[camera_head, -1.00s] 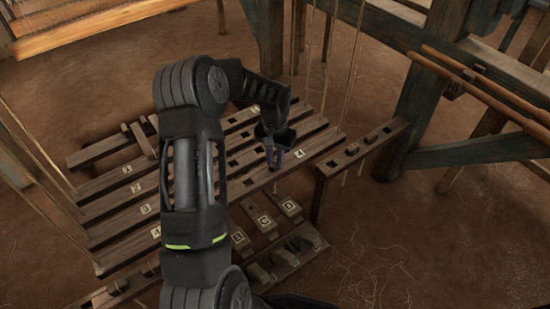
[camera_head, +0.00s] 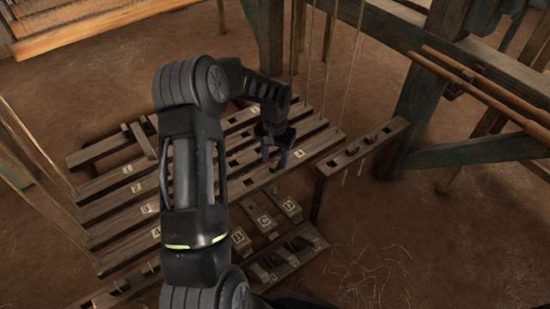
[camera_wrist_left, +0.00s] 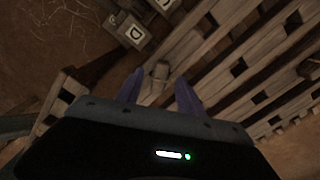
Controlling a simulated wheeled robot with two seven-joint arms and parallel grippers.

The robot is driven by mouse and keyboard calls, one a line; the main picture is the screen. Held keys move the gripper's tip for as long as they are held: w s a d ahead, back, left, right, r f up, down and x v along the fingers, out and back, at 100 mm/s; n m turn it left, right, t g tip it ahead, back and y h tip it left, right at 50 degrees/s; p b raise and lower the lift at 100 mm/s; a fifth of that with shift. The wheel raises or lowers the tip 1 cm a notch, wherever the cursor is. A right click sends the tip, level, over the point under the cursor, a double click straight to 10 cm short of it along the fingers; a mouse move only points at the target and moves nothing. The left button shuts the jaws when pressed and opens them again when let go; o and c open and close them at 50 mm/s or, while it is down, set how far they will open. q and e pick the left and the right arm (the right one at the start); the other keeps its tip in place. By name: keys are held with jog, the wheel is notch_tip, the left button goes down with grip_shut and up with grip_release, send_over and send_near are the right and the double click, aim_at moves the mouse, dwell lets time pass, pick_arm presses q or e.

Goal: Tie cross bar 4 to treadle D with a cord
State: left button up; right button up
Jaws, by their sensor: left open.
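Cross bar 4 (camera_head: 322,146) is the nearest slatted bar in the head view, with a "4" label near its right end. Treadle D (camera_head: 290,206) lies in front of it; its label shows in the wrist view (camera_wrist_left: 135,32). My left gripper (camera_head: 275,158) is above the right part of bar 4, its fingers spread. In the wrist view, a short pale piece (camera_wrist_left: 159,72) lies between and beyond the fingertips at the bar; I cannot tell whether it is cord. No cord is clearly visible between bar and treadle. My right gripper is not in view.
Treadles C (camera_head: 265,221) and B (camera_head: 239,238) lie left of D. A side rail (camera_head: 390,130) bearing small dark pieces stands to the right. Thin cords hang behind the bars. A loom post (camera_head: 425,95) stands at right. Bare floor is open at lower right.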

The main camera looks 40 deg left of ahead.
pick_arm(q)
notch_tip(320, 180, up, 7)
jog(key=p, duration=0.2)
jog(key=shift+r+p, duration=0.2)
jog(key=shift+p, duration=0.1)
notch_tip(320, 180, up, 7)
jog(key=p, duration=0.6)
send_over(275, 162)
jog(key=shift+d+f, duration=0.1)
jog(key=shift+d, duration=0.05)
